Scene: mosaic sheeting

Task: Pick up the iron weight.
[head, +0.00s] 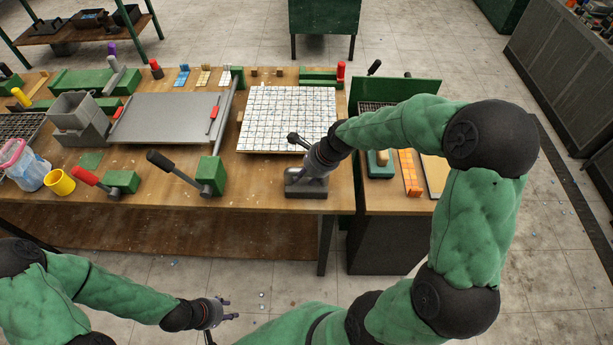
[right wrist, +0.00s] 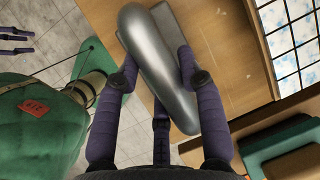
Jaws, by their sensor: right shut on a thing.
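The iron weight (head: 306,190) is a dark grey block with a thick handle, near the front edge of the wooden bench, in front of the mosaic sheet (head: 287,115). In the right wrist view, the weight's smooth silver-grey handle (right wrist: 150,60) passes between my fingers. My right gripper (head: 310,172) is shut on it from above and hides part of it. Its fingers (right wrist: 158,75) show on either side of the handle. I cannot tell whether the base touches the bench. My left gripper (head: 226,312) is empty with fingers spread, low over the floor before the bench.
Black-handled (head: 172,166) and red-handled (head: 92,180) green tools lie left of the weight. A side table at right holds an orange strip (head: 410,175).

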